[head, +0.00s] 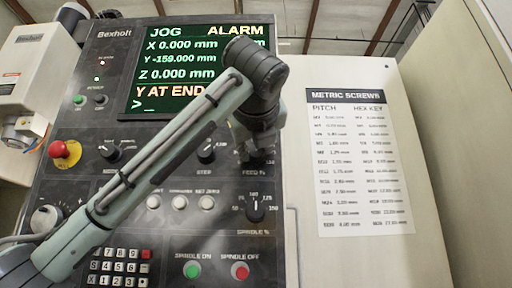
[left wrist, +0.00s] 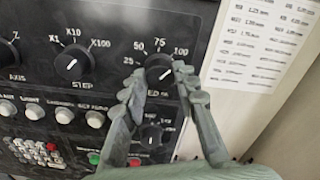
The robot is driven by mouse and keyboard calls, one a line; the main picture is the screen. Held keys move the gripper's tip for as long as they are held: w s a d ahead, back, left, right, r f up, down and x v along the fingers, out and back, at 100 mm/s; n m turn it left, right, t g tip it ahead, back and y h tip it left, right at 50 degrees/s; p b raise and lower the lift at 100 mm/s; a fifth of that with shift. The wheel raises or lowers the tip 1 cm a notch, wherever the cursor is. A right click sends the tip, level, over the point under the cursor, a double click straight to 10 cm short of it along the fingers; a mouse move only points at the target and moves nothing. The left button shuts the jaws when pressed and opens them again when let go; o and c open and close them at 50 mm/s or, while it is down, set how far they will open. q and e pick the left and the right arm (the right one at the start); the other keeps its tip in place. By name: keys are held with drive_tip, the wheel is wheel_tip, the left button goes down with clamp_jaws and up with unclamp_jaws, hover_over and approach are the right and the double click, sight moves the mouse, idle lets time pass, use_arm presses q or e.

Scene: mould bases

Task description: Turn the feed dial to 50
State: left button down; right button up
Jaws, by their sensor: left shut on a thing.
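The feed dial (left wrist: 158,70) is a round black knob in the left wrist view, with 25, 50, 75 and 100 printed around its top. Its white mark appears to point up and right, toward the 100 side, not at 50. My left gripper (left wrist: 157,76) has one finger on each side of the knob and is shut on it. In the head view, my left gripper (head: 256,158) is in front of the feed dial and mostly hides it. My right gripper is in neither view.
The step dial (left wrist: 73,66) is left of the feed dial, and the spindle dial (head: 255,208) is just below. The screen (head: 185,65) reads JOG and ALARM. A red stop button (head: 60,149) is at the left. A metric screws chart (head: 357,165) hangs on the right.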

use_arm(q)
drive_tip(key=shift+n, duration=0.4)
drive_tip(key=n+b, duration=0.1)
drive_tip(key=n, duration=0.8)
drive_tip(key=shift+f, duration=0.1)
drive_tip(key=n+b, duration=0.1)
drive_tip(key=n, duration=0.2)
drive_tip(key=shift+n+b, duration=0.3)
drive_tip(key=shift+n, duration=1.1)
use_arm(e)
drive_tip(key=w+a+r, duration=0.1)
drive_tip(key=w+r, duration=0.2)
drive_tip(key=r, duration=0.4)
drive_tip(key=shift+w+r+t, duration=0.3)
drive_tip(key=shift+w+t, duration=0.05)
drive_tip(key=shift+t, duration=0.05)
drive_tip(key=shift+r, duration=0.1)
